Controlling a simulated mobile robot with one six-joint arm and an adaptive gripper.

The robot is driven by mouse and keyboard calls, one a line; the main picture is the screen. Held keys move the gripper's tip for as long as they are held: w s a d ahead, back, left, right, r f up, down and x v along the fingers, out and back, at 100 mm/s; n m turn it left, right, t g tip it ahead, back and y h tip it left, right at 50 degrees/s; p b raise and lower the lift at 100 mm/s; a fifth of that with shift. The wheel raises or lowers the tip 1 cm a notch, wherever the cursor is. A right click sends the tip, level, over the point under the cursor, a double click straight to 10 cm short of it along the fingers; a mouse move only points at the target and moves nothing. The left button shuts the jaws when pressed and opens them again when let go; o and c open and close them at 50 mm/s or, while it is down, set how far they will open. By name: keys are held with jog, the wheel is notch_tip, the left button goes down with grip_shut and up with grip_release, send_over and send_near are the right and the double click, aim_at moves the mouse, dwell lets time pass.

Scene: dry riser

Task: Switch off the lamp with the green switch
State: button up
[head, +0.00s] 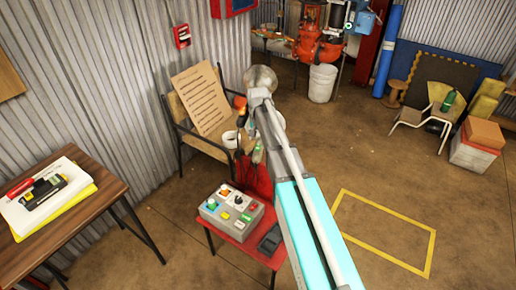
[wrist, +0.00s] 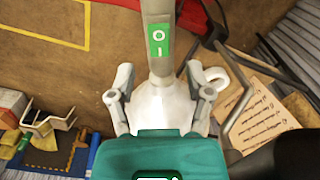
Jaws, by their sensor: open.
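In the wrist view, a green switch (wrist: 159,41) with white O and I marks sits on a grey stem. The stem runs down into a pale cone-shaped part (wrist: 165,108), which looks like the lamp. My gripper (wrist: 160,74) is open, with one finger on each side of the lower stem and the cone. The switch lies beyond the fingertips in the picture. I cannot tell whether a finger touches the stem. In the head view my arm covers much of this area, and I cannot make out the gripper or this switch clearly.
In the head view, a control box (head: 230,212) with coloured buttons sits on a red seat (head: 236,243). A chair behind holds a large paper sheet (head: 202,98) and a white cup (head: 229,139). A wooden table (head: 100,199) is at left. The yellow-marked floor (head: 383,230) at right is clear.

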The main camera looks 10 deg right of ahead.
aim_at(258, 146)
jog(key=shift+f+b, duration=1.55)
jog(key=shift+f, duration=0.3)
grip_shut()
